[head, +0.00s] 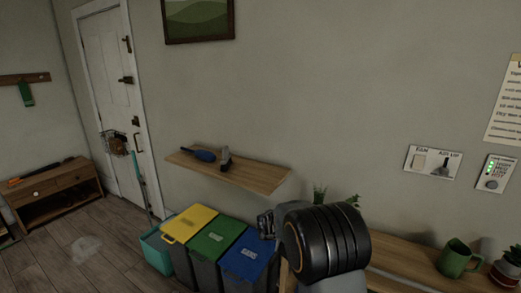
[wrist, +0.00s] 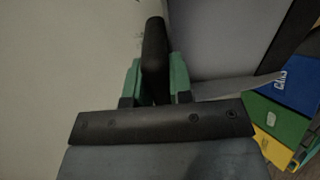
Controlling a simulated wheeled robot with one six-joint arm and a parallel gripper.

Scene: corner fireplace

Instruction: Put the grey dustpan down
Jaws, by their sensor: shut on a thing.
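My gripper (wrist: 155,85) is shut on the handle, with a green finger on each side.
A wooden wall shelf (head: 235,175) holds a blue brush-like item (head: 204,155) and a small grey item (head: 225,158). Below stand yellow (head: 190,222), green (head: 216,237) and blue (head: 248,256) lidded bins. A teal tub (head: 156,250) is beside them. A green mug (head: 455,259) stands on the right bench.

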